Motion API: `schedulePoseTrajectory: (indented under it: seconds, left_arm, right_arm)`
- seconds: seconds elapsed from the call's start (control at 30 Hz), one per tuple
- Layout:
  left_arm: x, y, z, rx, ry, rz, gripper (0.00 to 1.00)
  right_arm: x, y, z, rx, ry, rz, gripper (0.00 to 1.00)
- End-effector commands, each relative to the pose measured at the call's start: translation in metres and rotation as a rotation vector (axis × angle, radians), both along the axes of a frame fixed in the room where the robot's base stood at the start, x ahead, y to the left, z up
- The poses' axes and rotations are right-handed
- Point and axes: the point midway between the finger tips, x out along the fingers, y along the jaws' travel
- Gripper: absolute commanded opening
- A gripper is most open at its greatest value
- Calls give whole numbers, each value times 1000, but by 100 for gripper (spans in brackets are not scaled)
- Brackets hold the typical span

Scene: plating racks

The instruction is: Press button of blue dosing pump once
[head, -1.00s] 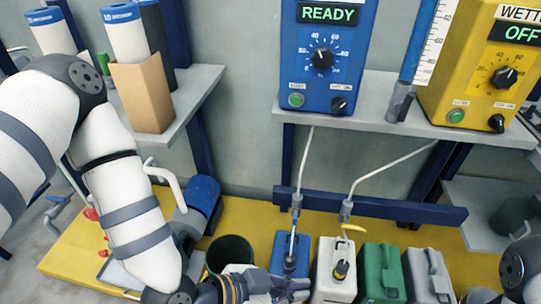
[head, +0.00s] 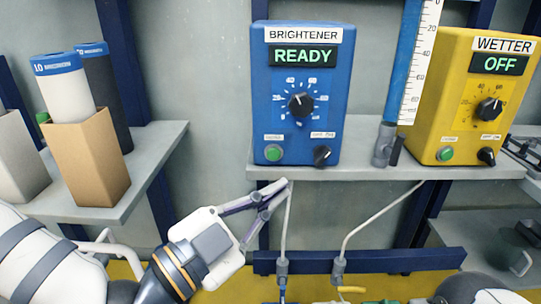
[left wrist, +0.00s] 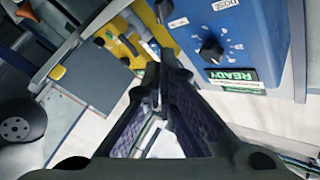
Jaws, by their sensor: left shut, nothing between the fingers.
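The blue dosing pump (head: 330,110) stands on the grey shelf, labelled BRIGHTENER, with its display reading READY. Its round green button (head: 273,153) is at the lower left of its face, with a black knob (head: 322,155) to the right. My left gripper (head: 285,185) is shut and empty, its fingertips at the shelf's front edge, below and slightly right of the green button in the picture. In the left wrist view the gripper (left wrist: 158,75) points past the pump (left wrist: 262,35), which appears upside down. My right gripper is out of view.
A cardboard box (head: 85,165) holding a white cylinder (head: 68,95) stands left. Pale hoses (head: 372,232) hang below the shelf.

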Motion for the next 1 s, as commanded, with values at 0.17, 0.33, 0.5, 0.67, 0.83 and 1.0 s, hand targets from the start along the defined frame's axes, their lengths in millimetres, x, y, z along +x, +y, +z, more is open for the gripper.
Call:
schedulePoseTrajectory:
  seconds: [0.17,0.33,0.5,0.67,0.83,1.0]
  left_arm:
    - [6,0,-2,1,2,-1,0]
    - [30,0,-4,0,3,1,0]
    - [55,0,-5,1,4,1,0]
    - [75,0,-3,2,3,-1,0]
    - [86,0,-1,1,3,-1,0]
    - [88,0,-1,0,4,-2,0]
  right_arm:
    - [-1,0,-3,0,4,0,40]
    - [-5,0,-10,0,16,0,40]
    - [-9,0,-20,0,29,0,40]
    - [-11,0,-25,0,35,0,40]
    - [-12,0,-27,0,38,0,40]
    - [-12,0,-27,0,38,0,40]
